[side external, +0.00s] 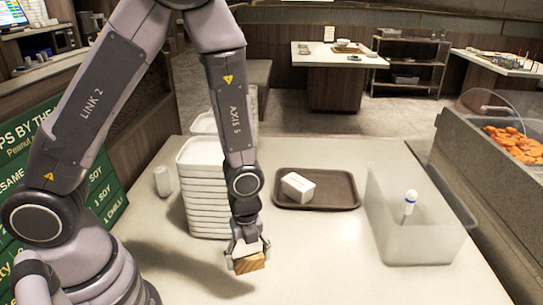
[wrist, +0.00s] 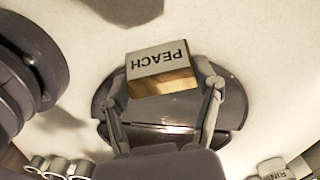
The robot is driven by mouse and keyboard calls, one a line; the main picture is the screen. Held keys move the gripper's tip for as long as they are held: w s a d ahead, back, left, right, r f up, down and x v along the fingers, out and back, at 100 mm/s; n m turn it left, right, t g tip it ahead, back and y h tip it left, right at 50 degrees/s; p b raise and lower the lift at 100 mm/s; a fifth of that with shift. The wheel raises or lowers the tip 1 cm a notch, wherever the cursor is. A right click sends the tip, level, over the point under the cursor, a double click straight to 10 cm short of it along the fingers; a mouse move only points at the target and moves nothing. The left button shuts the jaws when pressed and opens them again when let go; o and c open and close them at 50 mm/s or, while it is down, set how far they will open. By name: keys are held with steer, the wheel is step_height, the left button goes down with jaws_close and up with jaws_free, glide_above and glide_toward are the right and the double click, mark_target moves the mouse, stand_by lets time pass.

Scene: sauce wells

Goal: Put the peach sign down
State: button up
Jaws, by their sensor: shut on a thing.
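The peach sign (side external: 250,263) is a small wooden block with a pale face. In the wrist view its pale face reads PEACH, upside down (wrist: 160,62). My gripper (side external: 247,252) is shut on it, with one finger at each end of the block in the wrist view (wrist: 163,85). The sign is over the front part of the pale table (side external: 380,282), in front of the stack of white trays. I cannot tell whether its underside touches the table.
A stack of white trays (side external: 200,190) stands behind my gripper. A brown tray (side external: 330,204) holds a white box (side external: 298,187). A translucent bin (side external: 400,240) with a blue-capped bottle (side external: 409,203) stands right. The front table between sign and bin is clear.

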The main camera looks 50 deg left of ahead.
steer(key=s+r, duration=0.1)
steer(key=s+a+r, duration=0.1)
steer(key=shift+s+a, duration=0.15)
steer(key=shift+s, duration=0.15)
step_height(320, 180, up, 17)
steer(key=w+a+n, duration=0.3)
steer(key=a, duration=0.6)
steer(key=n, duration=1)
glide_above(148, 228)
step_height(148, 228, down, 30)
steer(key=shift+a+f, duration=0.1)
steer(key=shift+f, duration=0.05)
steer(key=shift+f, duration=0.15)
